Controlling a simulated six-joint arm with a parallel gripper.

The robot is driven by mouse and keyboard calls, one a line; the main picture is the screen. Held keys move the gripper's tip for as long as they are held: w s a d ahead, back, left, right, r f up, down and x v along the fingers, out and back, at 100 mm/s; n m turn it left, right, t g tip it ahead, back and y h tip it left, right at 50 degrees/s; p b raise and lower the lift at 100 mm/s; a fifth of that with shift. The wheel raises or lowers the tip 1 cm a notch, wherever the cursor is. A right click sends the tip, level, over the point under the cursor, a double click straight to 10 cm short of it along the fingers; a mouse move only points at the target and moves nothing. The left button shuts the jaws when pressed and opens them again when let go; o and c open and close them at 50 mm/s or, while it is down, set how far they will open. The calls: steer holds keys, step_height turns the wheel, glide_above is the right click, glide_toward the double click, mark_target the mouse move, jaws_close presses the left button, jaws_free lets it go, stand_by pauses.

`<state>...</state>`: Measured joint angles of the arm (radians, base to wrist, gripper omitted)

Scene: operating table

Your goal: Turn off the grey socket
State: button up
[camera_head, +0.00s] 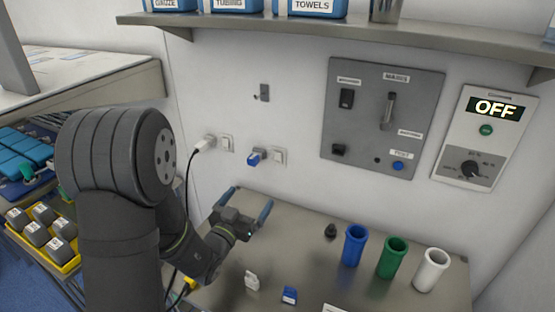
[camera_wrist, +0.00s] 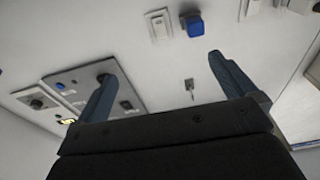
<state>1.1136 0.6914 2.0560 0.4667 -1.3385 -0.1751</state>
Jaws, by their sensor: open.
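A light grey socket with a plug and black cable (camera_head: 205,143) is on the back wall, and its wall switch (camera_head: 227,143) sits just right of it. To their right are a blue plug (camera_head: 254,155) and another switch (camera_head: 280,156). My gripper (camera_head: 252,196) is open and empty, below the sockets and above the metal table, touching neither switch. In the wrist view, my gripper (camera_wrist: 160,68) has its fingers spread. The blue plug (camera_wrist: 194,25), its switch (camera_wrist: 158,25) and the grey socket's switch (camera_wrist: 249,8) show near the top edge. The switch positions are too small to tell.
A grey control panel (camera_head: 337,180) and a white unit reading OFF (camera_head: 449,145) are right of the sockets. A shelf (camera_head: 340,33) hangs above. Blue (camera_head: 354,245), green (camera_head: 392,257) and white (camera_head: 431,269) cups stand on the table (camera_head: 315,220). The wall before my gripper is clear.

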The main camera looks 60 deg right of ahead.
steer(key=shift+a, duration=0.45)
